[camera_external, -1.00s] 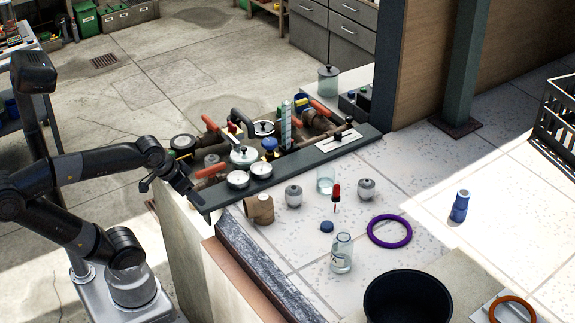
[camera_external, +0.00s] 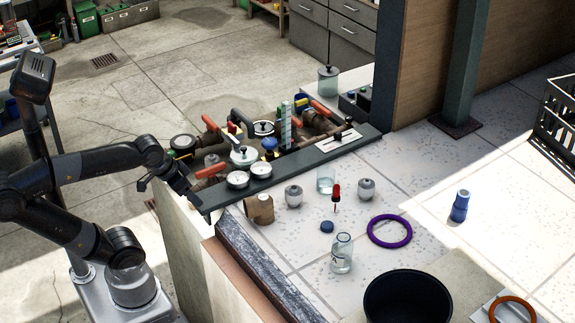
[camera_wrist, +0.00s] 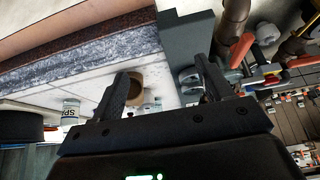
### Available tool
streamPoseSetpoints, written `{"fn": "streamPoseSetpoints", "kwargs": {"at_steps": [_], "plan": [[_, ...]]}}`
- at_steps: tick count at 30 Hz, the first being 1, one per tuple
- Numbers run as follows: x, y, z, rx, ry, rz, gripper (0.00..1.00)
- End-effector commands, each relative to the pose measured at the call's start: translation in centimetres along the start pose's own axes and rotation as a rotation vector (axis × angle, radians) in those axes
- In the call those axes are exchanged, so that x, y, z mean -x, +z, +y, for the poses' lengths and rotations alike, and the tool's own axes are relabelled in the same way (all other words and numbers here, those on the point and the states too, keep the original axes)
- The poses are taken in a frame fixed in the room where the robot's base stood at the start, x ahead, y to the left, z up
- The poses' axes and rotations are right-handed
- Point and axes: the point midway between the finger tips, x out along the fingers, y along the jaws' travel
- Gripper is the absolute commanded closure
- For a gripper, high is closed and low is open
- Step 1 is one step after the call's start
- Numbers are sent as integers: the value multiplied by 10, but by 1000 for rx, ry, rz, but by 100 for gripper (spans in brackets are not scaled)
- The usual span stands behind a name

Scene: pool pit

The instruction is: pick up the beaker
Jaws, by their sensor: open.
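A clear glass beaker (camera_external: 326,180) stands upright on the pale speckled tile surface, behind the red-topped dropper (camera_external: 336,195) and between two grey knob-like pieces (camera_external: 293,195) (camera_external: 366,188). My gripper (camera_external: 193,198) is to the left of the beaker, well apart from it, by the left end of the dark grey ledge. In the wrist view my gripper (camera_wrist: 160,84) has its two fingers wide apart with nothing held. A brown pipe fitting (camera_wrist: 136,88) shows beyond and between them. I cannot make out the beaker for certain in the wrist view.
The brown fitting (camera_external: 259,208) lies between my gripper and the beaker. Pipes and gauges (camera_external: 238,179) crowd the ledge (camera_external: 318,150). A labelled glass bottle (camera_external: 341,254), blue cap (camera_external: 327,227), purple ring (camera_external: 389,231) and black bucket (camera_external: 407,300) are nearer. Tiles at right are mostly clear.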

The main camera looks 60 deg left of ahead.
Motion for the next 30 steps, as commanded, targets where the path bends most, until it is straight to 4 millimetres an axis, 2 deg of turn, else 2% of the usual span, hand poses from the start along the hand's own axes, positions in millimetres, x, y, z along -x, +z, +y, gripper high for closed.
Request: {"fn": "streamPoseSetpoints", "kwargs": {"at_steps": [7, 9, 15, 19, 23, 30], "plan": [[0, 0, 0, 0, 0, 0, 28], [0, 0, 0, 0, 0, 0, 23], [0, 0, 0, 0, 0, 0, 23], [1, -10, 1, 7, 0, -4, 23], [2, -38, 3, 28, -1, -19, 23], [-8, -118, 14, 98, -14, -53, 23]]}}
